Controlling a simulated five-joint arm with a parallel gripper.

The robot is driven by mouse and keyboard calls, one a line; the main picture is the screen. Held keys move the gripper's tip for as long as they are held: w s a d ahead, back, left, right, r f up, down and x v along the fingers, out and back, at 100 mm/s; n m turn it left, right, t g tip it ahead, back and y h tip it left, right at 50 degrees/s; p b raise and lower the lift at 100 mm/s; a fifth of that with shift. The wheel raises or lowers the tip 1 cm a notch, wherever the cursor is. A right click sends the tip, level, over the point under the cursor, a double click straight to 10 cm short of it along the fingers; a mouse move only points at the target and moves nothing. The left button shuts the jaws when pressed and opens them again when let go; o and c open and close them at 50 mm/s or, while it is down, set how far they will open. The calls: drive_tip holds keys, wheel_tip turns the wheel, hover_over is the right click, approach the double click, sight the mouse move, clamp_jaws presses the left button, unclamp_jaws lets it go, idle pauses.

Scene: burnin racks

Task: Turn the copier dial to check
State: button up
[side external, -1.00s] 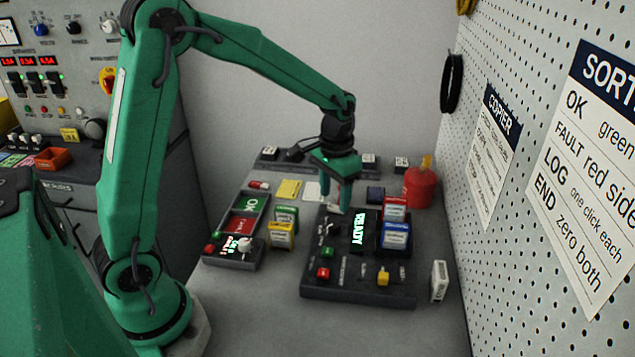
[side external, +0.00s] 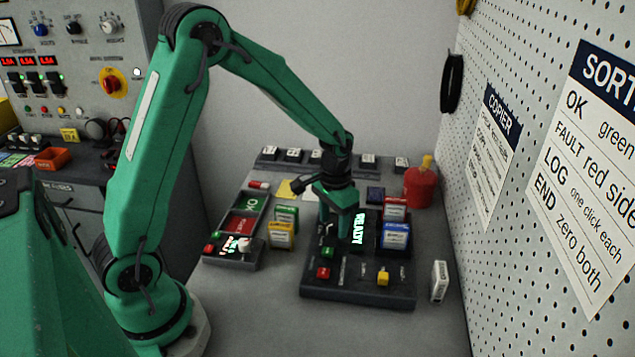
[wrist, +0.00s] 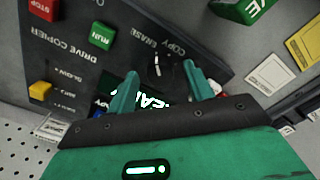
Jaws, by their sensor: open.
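The copier (side external: 345,291) is a dark box on the bench with a lit READY display (side external: 358,228). Its dark dial (wrist: 155,66), with a white line, shows in the wrist view near the words COPY and ERASE. "Check" is not legible there. In the side view my gripper hides the dial. My gripper (wrist: 160,73) is open and points down over the copier, one finger to each side of the dial in the wrist view. The side view shows the gripper (side external: 335,231) low over the box. I cannot tell whether the fingers touch the dial.
On the copier are a red STOP button (wrist: 43,8), a green RUN button (wrist: 102,37) and a yellow switch (wrist: 40,90). Red and blue cartridges (side external: 396,235) stand on its right. A sorting tray (side external: 233,258) lies left. A red container (side external: 418,188) stands behind.

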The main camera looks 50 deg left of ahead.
drive_tip(key=c, duration=1)
drive_tip(key=shift+m, duration=0.3)
drive_tip(key=m, duration=1.3)
drive_tip(key=shift+m, duration=2.2)
